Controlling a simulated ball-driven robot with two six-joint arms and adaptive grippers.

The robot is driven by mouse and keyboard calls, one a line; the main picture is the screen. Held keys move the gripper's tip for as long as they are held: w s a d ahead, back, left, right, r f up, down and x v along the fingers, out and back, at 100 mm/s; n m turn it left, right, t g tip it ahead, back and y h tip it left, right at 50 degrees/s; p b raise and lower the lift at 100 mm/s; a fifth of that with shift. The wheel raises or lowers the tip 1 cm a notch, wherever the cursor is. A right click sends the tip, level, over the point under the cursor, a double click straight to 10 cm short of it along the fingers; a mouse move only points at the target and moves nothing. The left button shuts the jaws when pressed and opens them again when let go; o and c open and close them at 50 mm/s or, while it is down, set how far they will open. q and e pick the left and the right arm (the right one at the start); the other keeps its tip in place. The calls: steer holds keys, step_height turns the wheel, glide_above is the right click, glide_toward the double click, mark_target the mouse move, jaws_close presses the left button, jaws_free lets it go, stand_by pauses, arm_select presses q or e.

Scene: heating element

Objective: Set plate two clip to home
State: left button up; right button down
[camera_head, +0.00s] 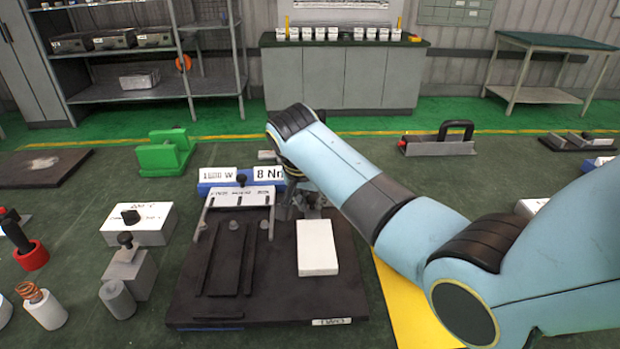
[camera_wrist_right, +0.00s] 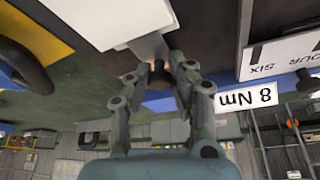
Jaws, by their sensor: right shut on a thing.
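A dark base board (camera_head: 275,308) lies on the green bench with a white block (camera_head: 317,247) on its right half. Dark strips and a white-labelled metal bracket (camera_head: 240,200) are on its left half. My right gripper (camera_head: 300,200) is at the board's back edge, right of the "8 Nm" label (camera_head: 269,174), partly hidden by my arm. In the right wrist view my right gripper (camera_wrist_right: 156,75) is shut on a small dark knob (camera_wrist_right: 158,73) beside a grey metal piece (camera_wrist_right: 150,48). Which clip this knob belongs to I cannot tell. My left gripper is out of view.
Left of the board stand a white box with a black knob (camera_head: 138,223), a grey block (camera_head: 130,272) and a red-based knob (camera_head: 31,255). A green block (camera_head: 165,153) stands behind. A yellow sheet (camera_head: 405,305) lies right, under my arm.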

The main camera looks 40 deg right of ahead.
steer(key=shift+s+f, duration=0.2)
steer(key=c, duration=1.2)
jaws_free()
steer(key=shift+o, duration=0.2)
steer(key=shift+r, duration=0.1)
steer(key=shift+a+r, duration=0.15)
steer(key=shift+r, duration=0.25)
steer(key=v, duration=1.1)
